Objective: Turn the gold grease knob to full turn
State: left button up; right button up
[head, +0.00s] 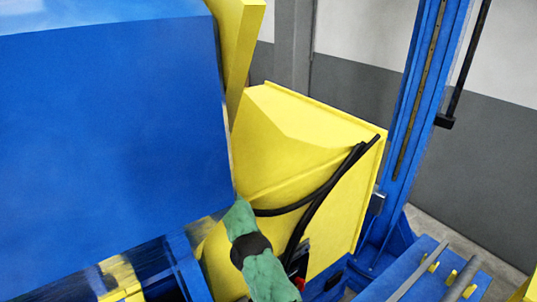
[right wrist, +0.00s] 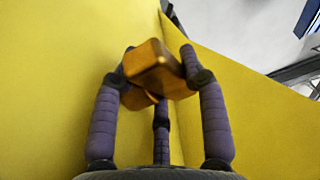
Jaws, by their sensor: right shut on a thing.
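The gold grease knob (right wrist: 158,72) shows in the right wrist view as an orange-gold block, tilted, in front of yellow panels. My right gripper (right wrist: 157,58) has its purple-grey fingers shut on the knob, with one fingertip on either side and a third finger below. In the head view I cannot make out the knob or my right gripper. My left gripper is in neither view.
A large blue box (head: 110,130) fills the left of the head view. A yellow housing (head: 300,150) with black hoses (head: 325,190) stands beside it. A blue upright rail (head: 412,110) rises on the right. Yellow walls (right wrist: 60,70) flank the knob closely.

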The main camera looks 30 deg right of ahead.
jog(key=shift+f, duration=0.15)
jog(key=o, duration=1.2)
jog(key=shift+c, duration=0.2)
jog(key=shift+t, duration=0.3)
